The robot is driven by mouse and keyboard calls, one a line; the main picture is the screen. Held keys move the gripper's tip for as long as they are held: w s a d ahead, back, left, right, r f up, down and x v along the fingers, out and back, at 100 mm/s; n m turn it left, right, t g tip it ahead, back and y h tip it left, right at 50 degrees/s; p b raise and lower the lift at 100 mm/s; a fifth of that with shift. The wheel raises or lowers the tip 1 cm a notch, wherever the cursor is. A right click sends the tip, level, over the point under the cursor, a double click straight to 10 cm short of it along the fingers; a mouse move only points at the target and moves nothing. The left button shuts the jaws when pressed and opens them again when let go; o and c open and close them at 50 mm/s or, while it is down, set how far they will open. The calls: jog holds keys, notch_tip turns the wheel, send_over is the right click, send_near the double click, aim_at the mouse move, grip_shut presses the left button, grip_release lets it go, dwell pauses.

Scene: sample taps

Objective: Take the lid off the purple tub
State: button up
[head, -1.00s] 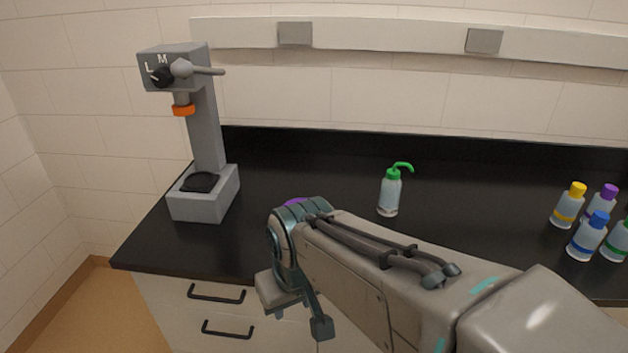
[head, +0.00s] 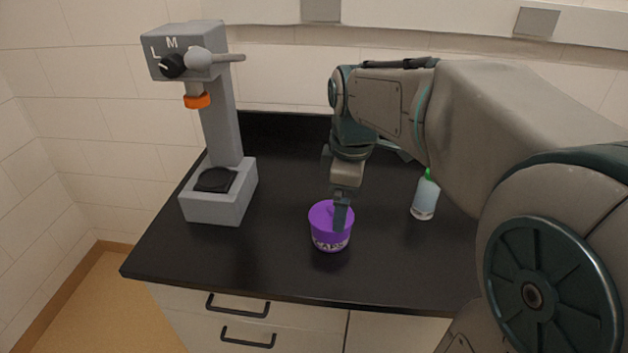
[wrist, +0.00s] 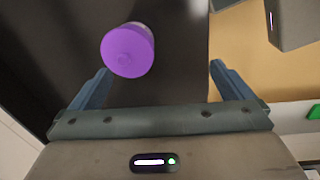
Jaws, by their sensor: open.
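The purple tub (head: 330,238) stands upright on the black counter, with its purple lid (head: 322,214) on top and pale lettering on its side. In the wrist view the round lid (wrist: 127,51) with a small central knob lies ahead of the fingers, left of their middle. My gripper (head: 341,212) hangs pointing down above the tub in the head view, one finger overlapping the lid. In the wrist view my gripper (wrist: 158,75) is open and empty, its two fingers wide apart. I cannot tell whether a finger touches the lid.
A grey tap stand (head: 222,120) with an orange nozzle and a dark round pad stands left on the counter (head: 270,265). A clear bottle with a green top (head: 425,197) stands right of the tub. The counter's front edge is close.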

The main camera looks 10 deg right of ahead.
aim_at(330, 208)
jog(key=w+r+n+g, duration=0.1)
jog(key=w+r+n, duration=0.2)
jog(key=w+n, duration=0.65)
jog(key=shift+n, duration=0.35)
jog(key=f, duration=0.4)
jog(key=f+p, duration=0.1)
jog(key=f, duration=0.9)
jog(key=shift+s+a+f+p, duration=0.1)
jog(key=shift+s+a+p, duration=0.05)
jog(key=shift+s+p, duration=0.25)
jog(key=shift+c, duration=0.3)
jog(key=c, duration=0.6)
